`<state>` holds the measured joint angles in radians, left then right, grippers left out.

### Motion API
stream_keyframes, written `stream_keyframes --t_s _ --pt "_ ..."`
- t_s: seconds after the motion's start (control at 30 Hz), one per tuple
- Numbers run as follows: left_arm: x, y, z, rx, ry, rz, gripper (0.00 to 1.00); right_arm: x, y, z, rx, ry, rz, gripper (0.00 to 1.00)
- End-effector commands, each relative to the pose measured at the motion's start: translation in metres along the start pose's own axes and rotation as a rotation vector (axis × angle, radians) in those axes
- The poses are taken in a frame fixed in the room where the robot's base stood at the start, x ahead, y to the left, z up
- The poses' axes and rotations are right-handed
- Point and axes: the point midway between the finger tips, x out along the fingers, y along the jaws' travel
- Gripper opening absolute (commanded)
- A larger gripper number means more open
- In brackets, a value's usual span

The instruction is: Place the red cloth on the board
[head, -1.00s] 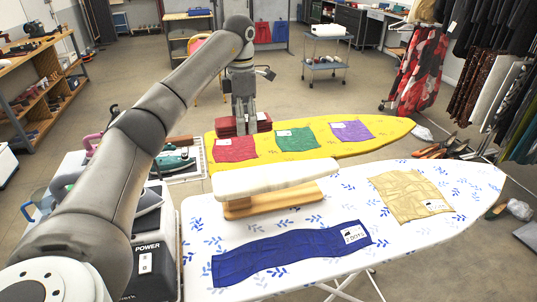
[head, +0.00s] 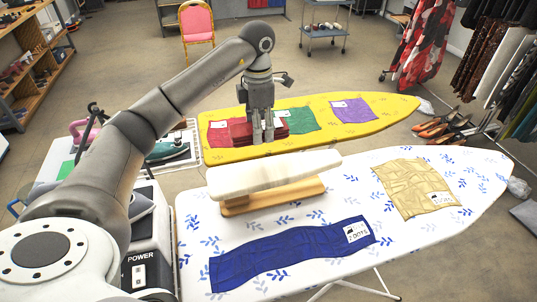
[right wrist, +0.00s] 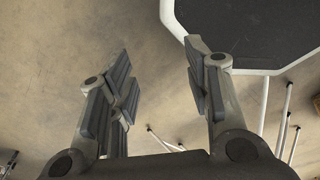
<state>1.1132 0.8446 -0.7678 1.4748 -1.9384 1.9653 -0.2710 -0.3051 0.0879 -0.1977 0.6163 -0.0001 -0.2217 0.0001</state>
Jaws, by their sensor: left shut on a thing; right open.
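My left gripper (head: 263,134) points down, shut on a dark red folded cloth (head: 240,132). The cloth is over the yellow ironing board (head: 370,105); I cannot tell whether it touches the board. On that board lie a flat red cloth (head: 215,137), partly hidden behind the held one, a green cloth (head: 302,119) and a purple cloth (head: 350,109). A nearer white ironing board (head: 330,208) with blue leaves bears a blue cloth (head: 290,252) and a tan cloth (head: 415,187). My right gripper (right wrist: 162,75) is open and empty above the floor.
A small padded sleeve board (head: 275,172) stands on the white board, just in front of the yellow one. An iron (head: 168,150) rests to the left. Shoes (head: 445,127) and hanging clothes (head: 500,60) are at the right.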

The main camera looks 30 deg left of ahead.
Motion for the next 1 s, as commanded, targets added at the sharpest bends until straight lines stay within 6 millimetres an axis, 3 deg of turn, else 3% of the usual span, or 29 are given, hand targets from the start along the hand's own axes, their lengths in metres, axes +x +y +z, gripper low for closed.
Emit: stream_keyframes --t_s 0.1,0.2,0.5,0.73,1.0 --pt "0.019 -0.017 0.004 0.002 0.005 -0.005 0.31 -0.014 -0.006 -0.020 0.004 0.030 -0.007 0.45" --pt "0.033 -0.028 0.007 0.000 0.004 -0.003 0.31 -0.019 -0.010 -0.025 0.006 0.036 -0.012 0.45" --pt "0.055 -0.044 0.012 0.000 0.003 -0.003 0.31 -0.031 -0.011 -0.011 0.003 0.013 -0.014 0.45" --pt "0.080 -0.042 0.011 -0.002 0.003 -0.002 0.31 -0.049 -0.005 -0.006 0.000 0.004 -0.008 0.45" --pt "0.085 -0.041 0.012 -0.002 0.001 0.000 0.31 -0.048 -0.002 -0.008 -0.002 0.006 -0.004 0.45"
